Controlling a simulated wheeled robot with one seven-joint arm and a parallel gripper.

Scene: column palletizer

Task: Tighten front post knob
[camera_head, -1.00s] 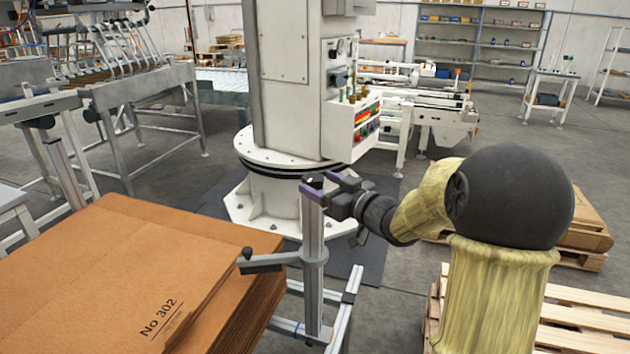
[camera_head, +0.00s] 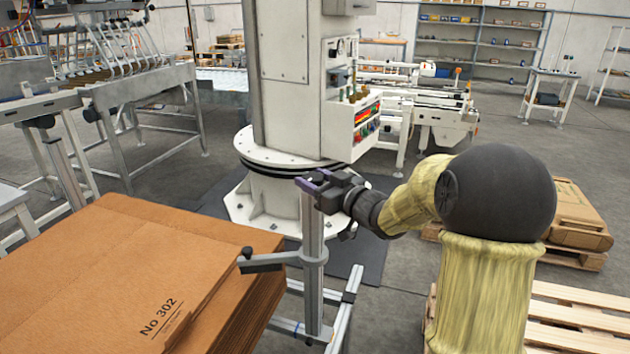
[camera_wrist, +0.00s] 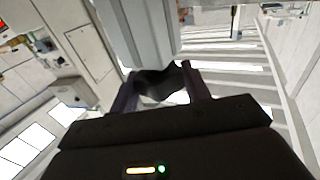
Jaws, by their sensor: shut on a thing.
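The front post (camera_head: 312,255) is an upright grey metal post in the head view, with a side arm reaching left toward the cardboard stack. My gripper (camera_head: 314,182), with purple fingers, is at the top of this post. In the wrist view the two fingers (camera_wrist: 157,88) are closed on both sides of a dark knob (camera_wrist: 160,84), which lies against the grey post (camera_wrist: 140,32). In the head view the knob is hidden by the fingers.
A stack of brown cardboard (camera_head: 120,265) stands close on the left of the post. The white machine column (camera_head: 290,80) rises behind it. A wooden pallet (camera_head: 575,320) lies at the lower right. Bare floor (camera_head: 440,262) shows between.

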